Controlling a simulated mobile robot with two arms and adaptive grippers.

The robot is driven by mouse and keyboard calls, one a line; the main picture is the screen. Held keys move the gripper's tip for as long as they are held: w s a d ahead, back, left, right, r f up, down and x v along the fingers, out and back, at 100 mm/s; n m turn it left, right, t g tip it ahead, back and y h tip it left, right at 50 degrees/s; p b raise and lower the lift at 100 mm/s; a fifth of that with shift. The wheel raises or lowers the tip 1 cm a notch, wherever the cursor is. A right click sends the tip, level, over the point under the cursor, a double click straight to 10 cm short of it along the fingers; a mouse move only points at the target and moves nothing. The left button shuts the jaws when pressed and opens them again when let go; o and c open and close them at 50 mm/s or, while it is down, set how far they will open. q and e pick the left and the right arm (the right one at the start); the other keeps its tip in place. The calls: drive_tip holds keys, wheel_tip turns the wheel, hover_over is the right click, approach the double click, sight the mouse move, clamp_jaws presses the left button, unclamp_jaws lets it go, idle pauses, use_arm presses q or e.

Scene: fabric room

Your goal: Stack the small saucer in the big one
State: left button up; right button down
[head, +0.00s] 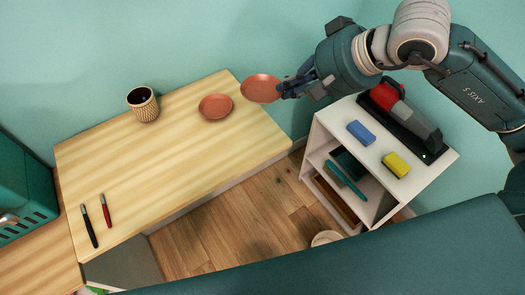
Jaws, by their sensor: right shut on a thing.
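My right gripper (284,91) is shut on the right edge of a reddish-brown saucer (259,88) at the table's back right corner. This saucer looks nearly level and seems to be held above the table, though the gap is hard to judge. A second reddish-brown saucer (215,106) rests on the wooden table (165,168), just left of and nearer than the held one. The held saucer looks a little wider in the picture, but I cannot tell for sure which is the small one. The fingertips are partly hidden. My left gripper is not in view.
A patterned cup (143,104) stands on the table left of the saucers. A black pen (89,227) and a red pen (105,211) lie at the front left. A white shelf (330,118) with a blue block (361,132) and a yellow block (396,165) stands right. The table's middle is clear.

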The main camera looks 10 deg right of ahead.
drive_tip(key=shift+s+f+n+g+y, duration=0.2)
drive_tip(key=shift+n+g+y, duration=0.1)
drive_tip(key=shift+n, duration=0.25)
drive_tip(key=shift+s+f+n+g+y, duration=0.1)
drive_tip(key=shift+f+n+g+y, duration=0.15)
drive_tip(key=shift+n, duration=0.3)
drive_tip(key=shift+r, duration=0.15)
drive_tip(key=p, duration=0.4)
hover_over(275, 150)
drive_tip(key=s+d, duration=0.2)
wheel_tip(275, 150, down, 17)
drive_tip(key=f, duration=0.2)
drive_tip(key=shift+w+f, duration=0.2)
drive_tip(key=shift+f, duration=0.2)
drive_tip(key=shift+f+b, duration=0.35)
drive_tip(key=shift+b, duration=0.35)
drive_tip(key=c, duration=1.9)
unclamp_jaws()
drive_tip(key=shift+r, duration=0.1)
